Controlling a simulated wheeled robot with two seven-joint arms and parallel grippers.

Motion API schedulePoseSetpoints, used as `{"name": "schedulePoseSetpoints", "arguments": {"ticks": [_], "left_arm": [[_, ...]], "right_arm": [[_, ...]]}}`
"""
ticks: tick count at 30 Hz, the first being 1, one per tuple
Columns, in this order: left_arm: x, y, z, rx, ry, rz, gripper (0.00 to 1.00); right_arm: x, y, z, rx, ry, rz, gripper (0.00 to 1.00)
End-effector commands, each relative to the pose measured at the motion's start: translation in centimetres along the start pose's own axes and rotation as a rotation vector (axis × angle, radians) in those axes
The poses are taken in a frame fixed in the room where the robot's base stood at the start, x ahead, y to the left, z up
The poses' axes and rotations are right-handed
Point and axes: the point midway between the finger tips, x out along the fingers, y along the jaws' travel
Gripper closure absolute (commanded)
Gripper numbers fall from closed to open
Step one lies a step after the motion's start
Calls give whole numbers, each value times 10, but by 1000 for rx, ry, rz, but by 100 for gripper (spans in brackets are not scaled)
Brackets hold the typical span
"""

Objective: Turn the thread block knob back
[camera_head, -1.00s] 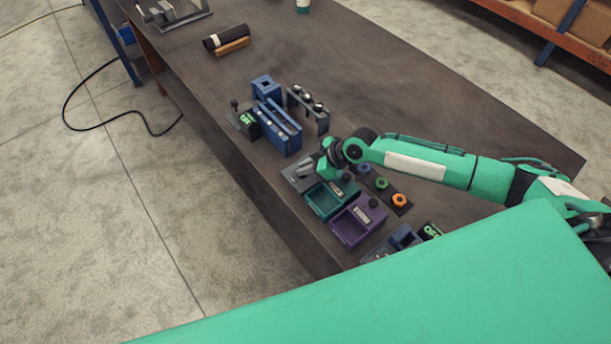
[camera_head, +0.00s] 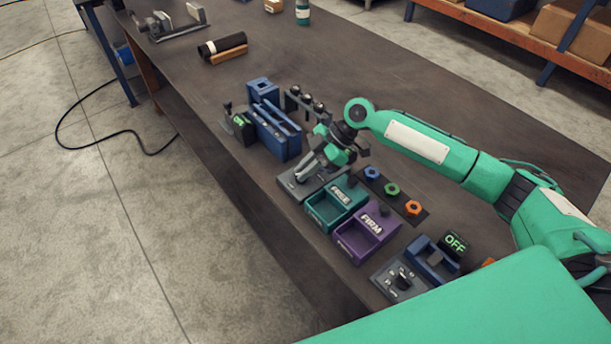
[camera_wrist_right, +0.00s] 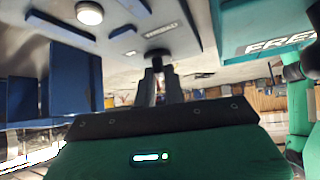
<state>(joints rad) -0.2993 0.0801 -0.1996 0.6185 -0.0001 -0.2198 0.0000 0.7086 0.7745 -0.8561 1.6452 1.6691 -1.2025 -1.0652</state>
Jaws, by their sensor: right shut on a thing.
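The thread block (camera_head: 291,187) is a flat grey plate between the blue rack and the teal tray. My right gripper (camera_head: 303,175) reaches down over it and covers most of it in the head view. In the right wrist view my right gripper (camera_wrist_right: 158,88) is shut on the small dark knob (camera_wrist_right: 157,61), which stands on the grey plate beside a small label too blurred to read surely. The fingers hide most of the knob, so its angle cannot be told. My left gripper is not in view.
The teal tray marked FREE (camera_head: 320,212) and purple tray marked FIRM (camera_head: 350,247) stand close by. The blue rack (camera_head: 277,140) is on the other side. Coloured nuts (camera_head: 392,190) lie behind the trays. A dial panel and OFF box (camera_head: 453,244) stand nearer me.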

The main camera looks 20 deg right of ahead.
Motion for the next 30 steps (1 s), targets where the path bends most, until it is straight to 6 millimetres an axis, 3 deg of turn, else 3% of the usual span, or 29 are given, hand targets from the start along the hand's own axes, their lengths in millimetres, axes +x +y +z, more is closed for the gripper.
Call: {"name": "schedulePoseSetpoints", "arguments": {"ticks": [12,23,24,26,30], "left_arm": [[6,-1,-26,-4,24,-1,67],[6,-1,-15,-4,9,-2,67],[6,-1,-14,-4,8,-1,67],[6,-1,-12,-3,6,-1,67],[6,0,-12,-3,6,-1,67]], "right_arm": [[0,2,0,-66,-2,-65,100],[-1,2,0,-67,-2,-66,100],[-1,2,0,-67,-2,-65,81],[-1,2,0,-66,-2,-66,70],[0,2,0,-66,-2,-66,67]]}}
